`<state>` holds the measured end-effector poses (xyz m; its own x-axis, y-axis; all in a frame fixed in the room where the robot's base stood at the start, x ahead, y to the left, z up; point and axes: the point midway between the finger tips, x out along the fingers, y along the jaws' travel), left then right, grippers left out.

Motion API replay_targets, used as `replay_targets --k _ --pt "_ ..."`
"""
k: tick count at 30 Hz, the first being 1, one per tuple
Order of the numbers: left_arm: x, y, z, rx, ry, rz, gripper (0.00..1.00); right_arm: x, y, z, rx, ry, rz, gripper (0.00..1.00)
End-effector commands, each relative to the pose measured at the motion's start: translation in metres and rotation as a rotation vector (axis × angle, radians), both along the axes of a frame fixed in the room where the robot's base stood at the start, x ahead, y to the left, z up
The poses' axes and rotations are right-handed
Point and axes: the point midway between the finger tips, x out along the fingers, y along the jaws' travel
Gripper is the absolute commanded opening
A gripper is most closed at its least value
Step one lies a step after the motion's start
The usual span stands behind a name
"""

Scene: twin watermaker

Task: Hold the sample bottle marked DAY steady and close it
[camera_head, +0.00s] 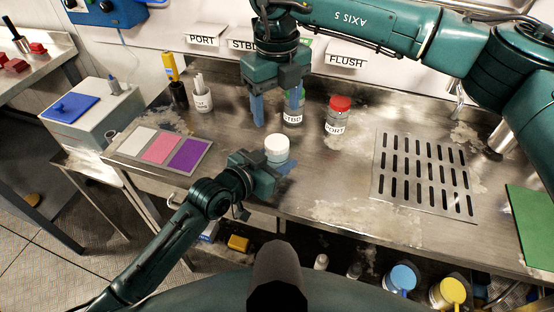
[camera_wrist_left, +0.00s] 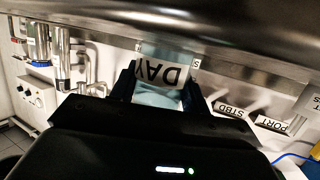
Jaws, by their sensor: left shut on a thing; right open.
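The DAY bottle (camera_head: 281,158) stands upright near the front edge of the steel bench, with a white cap (camera_head: 277,142) on top. Whether the cap is tight cannot be told. My left gripper (camera_head: 274,165) is shut on the bottle's body from the front. In the left wrist view the DAY label (camera_wrist_left: 160,72) shows upside down on the clear bottle between the fingers. My right gripper (camera_head: 275,112) is open and empty, fingers pointing down, behind and above the capped bottle. One of its fingers overlaps the STBD bottle in the head view.
The STBD bottle (camera_head: 292,117) stands behind, partly hidden by my right gripper. The red-capped PORT bottle (camera_head: 336,118) stands to its right. A slotted drain plate (camera_head: 379,186) lies further right.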

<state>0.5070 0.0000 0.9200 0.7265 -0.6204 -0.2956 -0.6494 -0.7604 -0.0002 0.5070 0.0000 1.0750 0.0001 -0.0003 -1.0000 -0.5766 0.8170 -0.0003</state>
Motion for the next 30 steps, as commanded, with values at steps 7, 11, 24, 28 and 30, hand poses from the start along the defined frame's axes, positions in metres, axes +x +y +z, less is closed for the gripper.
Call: replay_targets --k 7,11,24,28,30 --pt "0.0001 0.0002 -0.0003 0.001 0.001 0.000 0.00 -0.0001 0.0004 -0.0002 0.002 0.000 0.540 0.63" --pt "0.0000 0.0001 -0.0003 0.001 0.001 0.000 0.00 -0.0002 0.0002 -0.0001 0.001 0.000 0.824 0.63" --pt "0.0000 0.0002 -0.0004 0.001 0.001 0.000 0.00 0.0000 0.0000 -0.0002 0.001 0.000 1.407 0.63" --pt "0.0000 0.0002 -0.0004 0.001 0.001 0.000 0.00 0.0001 -0.0001 -0.0002 0.001 0.000 1.431 0.63" --pt "0.0000 0.0002 -0.0004 0.001 0.001 0.000 0.00 0.0001 -0.0001 -0.0001 0.001 0.000 1.431 0.63"
